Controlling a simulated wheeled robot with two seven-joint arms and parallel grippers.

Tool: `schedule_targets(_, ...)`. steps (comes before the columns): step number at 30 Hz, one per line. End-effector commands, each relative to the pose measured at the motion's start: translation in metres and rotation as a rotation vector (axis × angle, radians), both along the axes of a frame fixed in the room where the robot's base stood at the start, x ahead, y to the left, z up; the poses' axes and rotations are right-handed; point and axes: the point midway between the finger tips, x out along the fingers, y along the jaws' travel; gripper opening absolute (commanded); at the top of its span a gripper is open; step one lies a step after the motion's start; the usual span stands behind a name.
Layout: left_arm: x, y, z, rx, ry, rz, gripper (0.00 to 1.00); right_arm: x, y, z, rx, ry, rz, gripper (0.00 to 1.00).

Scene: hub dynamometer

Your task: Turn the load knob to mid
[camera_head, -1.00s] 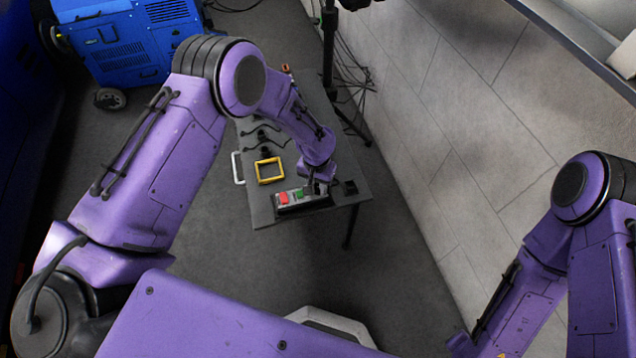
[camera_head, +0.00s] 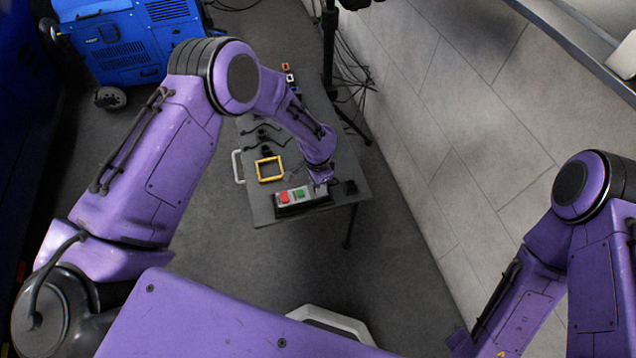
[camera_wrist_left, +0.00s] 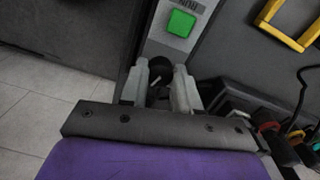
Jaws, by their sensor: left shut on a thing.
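The load knob (camera_wrist_left: 157,76) is a small black knob with a pale pointer mark, on a grey control box (camera_head: 308,191) with a red button (camera_head: 283,197) and a green button (camera_head: 299,194). In the left wrist view the green button (camera_wrist_left: 180,23) lies just beyond the knob. My left gripper (camera_wrist_left: 160,84) has its two pale fingers on either side of the knob, shut on it. In the head view my left gripper (camera_head: 320,181) is small and partly hidden by its own wrist at the box's right end. My right gripper is out of view.
The box stands near the front edge of a dark table (camera_head: 350,209). A yellow frame (camera_head: 269,169) and black cables lie behind it. A blue machine (camera_head: 130,40) stands at the back left.

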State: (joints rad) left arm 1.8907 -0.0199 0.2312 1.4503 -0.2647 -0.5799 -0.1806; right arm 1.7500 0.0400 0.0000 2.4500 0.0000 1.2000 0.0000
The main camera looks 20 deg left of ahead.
Motion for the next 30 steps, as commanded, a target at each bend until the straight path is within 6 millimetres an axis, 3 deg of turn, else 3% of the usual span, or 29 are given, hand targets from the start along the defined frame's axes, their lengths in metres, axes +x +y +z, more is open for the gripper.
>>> schedule_targets(17, 0.0003, -0.0006, 0.0002, -0.001, -0.001, -0.028, 0.00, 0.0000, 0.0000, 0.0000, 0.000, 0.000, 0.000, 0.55)
schedule_targets(18, 0.0003, -0.0006, 0.0002, -0.001, -0.001, -0.028, 0.44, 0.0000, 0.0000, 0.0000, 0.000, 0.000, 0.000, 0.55)
schedule_targets(19, 0.0003, -0.0006, 0.0002, -0.001, -0.001, -0.028, 0.54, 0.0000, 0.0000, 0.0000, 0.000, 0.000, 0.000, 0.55)
schedule_targets(30, 0.0008, 0.0000, 0.0072, 0.000, -0.002, -0.027, 0.57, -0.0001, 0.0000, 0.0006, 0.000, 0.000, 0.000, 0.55)
